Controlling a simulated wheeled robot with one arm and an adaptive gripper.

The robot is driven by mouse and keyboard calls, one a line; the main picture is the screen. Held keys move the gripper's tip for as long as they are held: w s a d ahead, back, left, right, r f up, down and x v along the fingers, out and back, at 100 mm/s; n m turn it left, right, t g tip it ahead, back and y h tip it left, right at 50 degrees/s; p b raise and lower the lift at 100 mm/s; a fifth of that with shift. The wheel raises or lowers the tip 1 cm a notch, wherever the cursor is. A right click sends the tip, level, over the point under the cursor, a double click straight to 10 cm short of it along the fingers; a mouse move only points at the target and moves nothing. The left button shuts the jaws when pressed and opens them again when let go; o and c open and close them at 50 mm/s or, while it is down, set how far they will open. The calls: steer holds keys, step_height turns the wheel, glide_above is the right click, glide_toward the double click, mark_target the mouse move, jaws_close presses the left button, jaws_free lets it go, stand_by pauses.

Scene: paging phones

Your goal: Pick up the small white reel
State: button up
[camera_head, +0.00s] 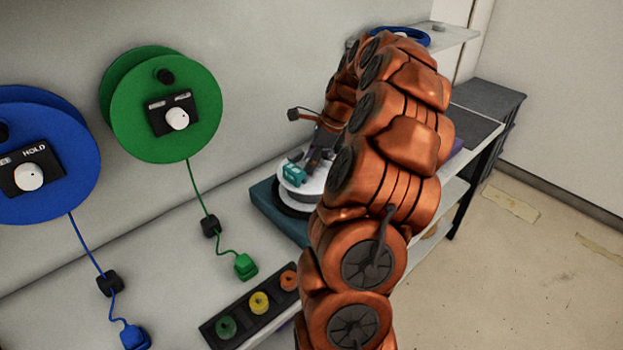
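A small white reel (313,184) lies flat on a dark round base on top of a teal box (270,213), near the middle of the view. A teal block (294,174) shows on its upper face, at the left. My gripper (308,172) is dark and small in the picture, over the white reel and close to the teal block. I cannot tell whether it touches the reel or whether its fingers are open or shut. My copper-coloured arm hides the reel's right side.
A green reel (205,105) and a blue reel (75,170) hang on the left wall with corded plugs. A black tray (243,318) with coloured rings lies at the front. Another blue reel (413,36) is on the shelf behind. Floor is open at right.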

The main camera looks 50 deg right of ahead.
jaws_close()
steer(key=shift+r, duration=0.15)
stand_by(0.5)
